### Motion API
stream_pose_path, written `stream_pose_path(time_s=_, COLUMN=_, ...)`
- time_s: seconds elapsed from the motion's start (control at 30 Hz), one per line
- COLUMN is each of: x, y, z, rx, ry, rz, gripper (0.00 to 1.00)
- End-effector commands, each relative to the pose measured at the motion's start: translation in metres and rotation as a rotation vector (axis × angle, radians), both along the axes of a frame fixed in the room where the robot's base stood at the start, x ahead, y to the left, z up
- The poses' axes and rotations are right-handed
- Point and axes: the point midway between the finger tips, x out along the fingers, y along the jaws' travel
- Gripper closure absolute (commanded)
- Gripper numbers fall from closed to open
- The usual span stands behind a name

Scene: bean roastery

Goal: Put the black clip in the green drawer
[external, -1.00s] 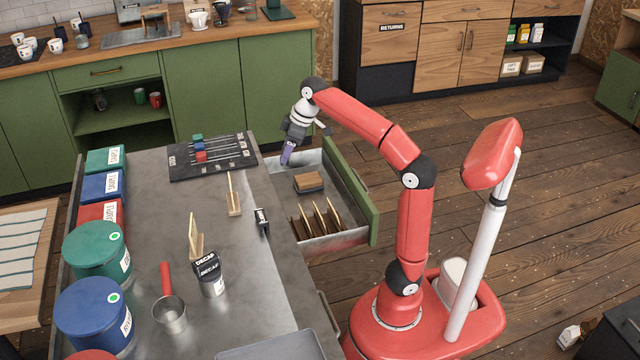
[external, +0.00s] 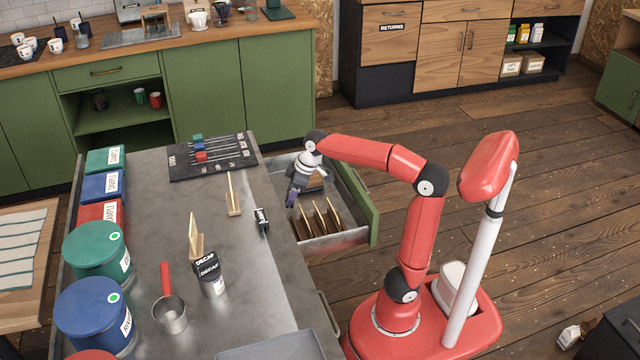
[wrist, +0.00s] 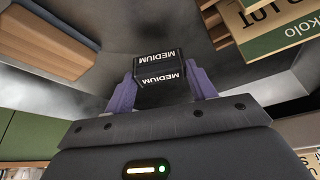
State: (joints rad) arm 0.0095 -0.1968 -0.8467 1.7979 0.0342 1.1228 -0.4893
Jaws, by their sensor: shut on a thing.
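My gripper (external: 291,198) is lowered inside the open green drawer (external: 362,196), near its left wall. In the wrist view my gripper (wrist: 162,80) has its purple fingers closed on the two sides of a black clip (wrist: 160,72) with white MEDIUM lettering. The clip is over the grey metal drawer bottom; I cannot tell whether it touches it. In the external view the held clip is hidden by the gripper. Another black clip-like piece with a white label (external: 262,221) lies on the metal table near its right edge.
The drawer holds several upright wooden dividers (external: 322,218) at the front and a brown block (external: 317,180), partly behind my gripper.

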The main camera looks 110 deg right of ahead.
Motion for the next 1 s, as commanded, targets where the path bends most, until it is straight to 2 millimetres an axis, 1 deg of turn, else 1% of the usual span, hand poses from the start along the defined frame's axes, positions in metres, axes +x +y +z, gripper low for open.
stream_pose_path(time_s=0.03, x=0.0, y=0.001, z=-0.009, rx=0.003, ry=0.002, rz=0.001, gripper=0.66)
stream_pose_path(time_s=0.1, x=0.0, y=0.001, z=-0.02, rx=0.003, ry=0.002, rz=0.001, gripper=0.66)
stream_pose_path(time_s=0.2, x=0.0, y=0.0, z=-0.03, rx=0.002, ry=0.001, rz=0.001, gripper=0.66)
stream_pose_path(time_s=0.43, x=0.0, y=0.0, z=-0.031, rx=0.001, ry=0.001, rz=0.0, gripper=0.66)
stream_pose_path(time_s=0.57, x=0.0, y=0.0, z=-0.035, rx=0.002, ry=0.001, rz=0.0, gripper=0.66)
stream_pose_path(time_s=0.6, x=0.0, y=0.0, z=-0.034, rx=0.001, ry=0.001, rz=0.0, gripper=0.41)
stream_pose_path(time_s=0.73, x=0.0, y=0.0, z=-0.033, rx=0.001, ry=0.001, rz=0.0, gripper=0.24)
stream_pose_path(time_s=1.0, x=0.0, y=0.0, z=-0.033, rx=0.001, ry=0.001, rz=0.0, gripper=0.23)
